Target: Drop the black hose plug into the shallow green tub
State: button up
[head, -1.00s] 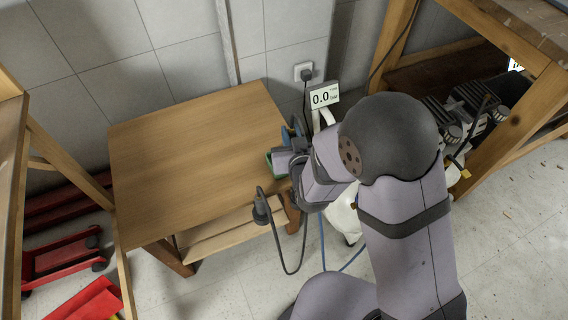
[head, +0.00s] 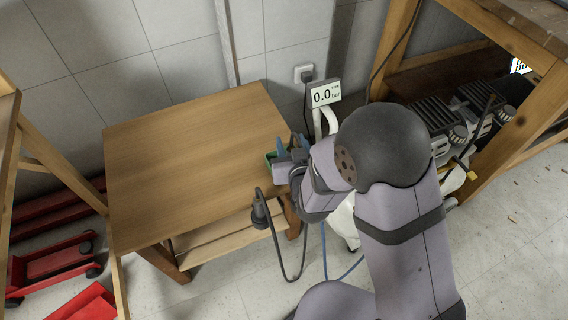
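The green tub (head: 269,157) sits at the right edge of the wooden table, and only a small part of its rim shows beside my arm. My gripper (head: 282,149) is at the tub, mostly hidden behind my wrist. Blue parts show there, but I cannot tell whether the fingers are open or shut. I cannot make out the black hose plug with certainty; small dark shapes beside the blue parts are too hidden to tell.
The wooden table (head: 190,165) is otherwise bare. A gauge display (head: 325,95) reading 0.0 stands behind my wrist. A blue hose (head: 324,252) hangs below the table's right side. Wooden benches stand left and right; red equipment (head: 55,262) is at lower left.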

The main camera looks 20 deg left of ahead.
jog(key=shift+s, duration=0.1)
jog(key=p+v, duration=0.2)
jog(key=v, duration=0.5)
dwell(0.4)
jog(key=shift+d+r, duration=0.1)
jog(key=d+r+m+g+h+p, duration=0.3)
jog(key=d+r+g+h+p, duration=0.15)
jog(key=d+r+p, duration=0.9)
jog(key=s+d+r+m+g+h+p, duration=0.2)
jog(key=s+d+r+g+p, duration=0.5)
jog(key=s+d+r+p, duration=0.5)
jog(key=d+r+m+p, duration=0.1)
jog(key=d, duration=0.3)
jog(key=shift+s+r, duration=0.2)
jog(key=shift+s, duration=0.15)
